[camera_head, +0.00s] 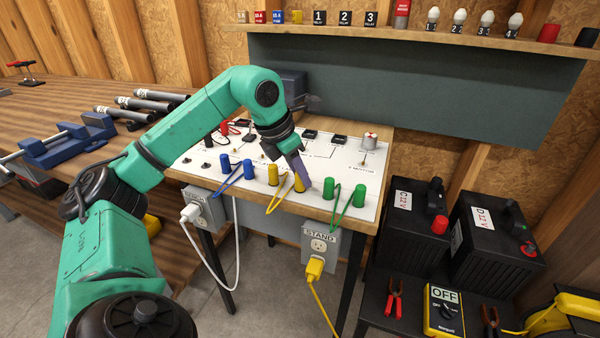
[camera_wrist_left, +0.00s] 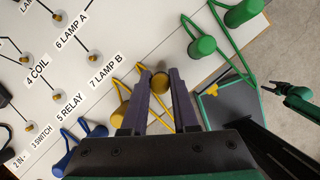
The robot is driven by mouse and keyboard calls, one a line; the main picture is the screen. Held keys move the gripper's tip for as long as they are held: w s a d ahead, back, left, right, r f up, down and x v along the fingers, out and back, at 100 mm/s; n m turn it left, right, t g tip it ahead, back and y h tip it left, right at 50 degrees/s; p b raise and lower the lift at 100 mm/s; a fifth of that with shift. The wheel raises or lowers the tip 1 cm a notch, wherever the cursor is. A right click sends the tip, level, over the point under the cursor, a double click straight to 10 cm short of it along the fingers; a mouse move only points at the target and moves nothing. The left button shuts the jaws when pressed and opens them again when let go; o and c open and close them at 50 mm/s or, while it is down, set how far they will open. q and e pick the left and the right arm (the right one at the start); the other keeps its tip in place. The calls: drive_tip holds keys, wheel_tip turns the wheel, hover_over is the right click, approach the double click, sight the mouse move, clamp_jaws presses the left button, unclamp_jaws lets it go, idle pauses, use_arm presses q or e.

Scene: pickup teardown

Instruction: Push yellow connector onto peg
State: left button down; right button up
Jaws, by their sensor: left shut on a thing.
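My left gripper (camera_head: 301,178) is shut on a yellow connector (camera_head: 299,184) at the front of the white panel (camera_head: 345,158). In the left wrist view the connector's round top (camera_wrist_left: 160,83) sits between the fingertips. A second yellow connector (camera_head: 273,174) stands just to the left, joined by a yellow cable loop (camera_head: 277,202). The peg under the held connector is hidden, and I cannot tell how far down it sits. In the left wrist view, part of my right arm with its gripper (camera_wrist_left: 274,90) shows at the right; its jaws are unclear.
Blue connectors (camera_head: 236,163) stand left of the yellow ones, and green connectors (camera_head: 343,191) close on the right. The left wrist view shows labelled brass pegs (camera_wrist_left: 95,55) on the panel. A STAND outlet box (camera_head: 319,243) hangs below the front edge.

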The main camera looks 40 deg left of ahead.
use_arm(q)
drive_tip(key=shift+f, duration=0.1)
drive_tip(key=c, duration=0.6)
unclamp_jaws()
drive_tip(key=p+v, duration=0.4)
drive_tip(key=v, duration=1)
drive_tip(key=shift+r, duration=0.3)
